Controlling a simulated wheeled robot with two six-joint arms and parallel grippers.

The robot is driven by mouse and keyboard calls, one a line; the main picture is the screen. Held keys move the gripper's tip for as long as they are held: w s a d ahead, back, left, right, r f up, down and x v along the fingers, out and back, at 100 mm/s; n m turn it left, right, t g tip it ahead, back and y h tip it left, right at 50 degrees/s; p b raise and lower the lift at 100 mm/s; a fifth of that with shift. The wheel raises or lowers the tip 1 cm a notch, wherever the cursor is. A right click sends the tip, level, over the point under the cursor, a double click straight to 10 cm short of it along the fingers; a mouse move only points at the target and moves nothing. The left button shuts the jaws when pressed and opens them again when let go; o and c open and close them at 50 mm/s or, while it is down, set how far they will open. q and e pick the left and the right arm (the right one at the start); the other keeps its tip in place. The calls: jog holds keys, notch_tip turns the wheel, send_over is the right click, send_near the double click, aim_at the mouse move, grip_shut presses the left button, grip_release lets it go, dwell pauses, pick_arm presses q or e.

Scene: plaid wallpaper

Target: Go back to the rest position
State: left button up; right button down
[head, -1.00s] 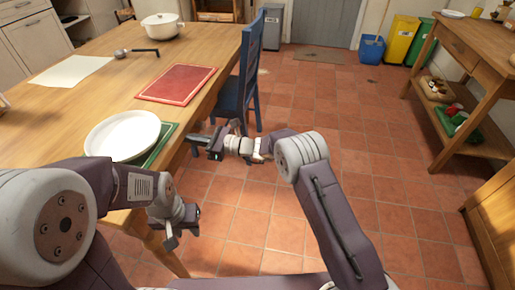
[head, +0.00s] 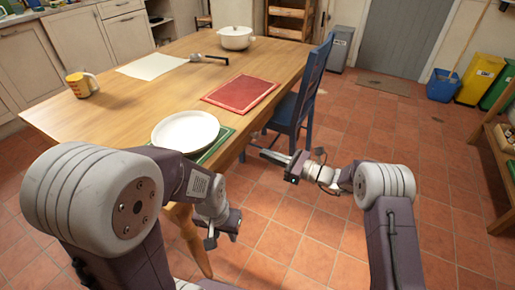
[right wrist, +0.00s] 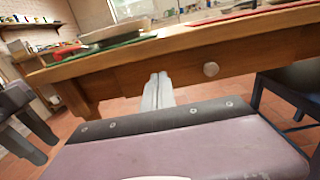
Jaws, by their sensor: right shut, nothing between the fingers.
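My left gripper (head: 222,238) hangs low beside the table's near edge, over the floor. It is small and angled away, so its jaw state and contents cannot be made out. My right gripper (head: 272,156) reaches leftward past the table's near right corner, in front of the blue chair. In the right wrist view its fingers (right wrist: 158,92) are together and empty, with the table's side behind them.
Tiled floor (head: 450,220) is open at right.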

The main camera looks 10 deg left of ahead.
jog(key=v, duration=0.4)
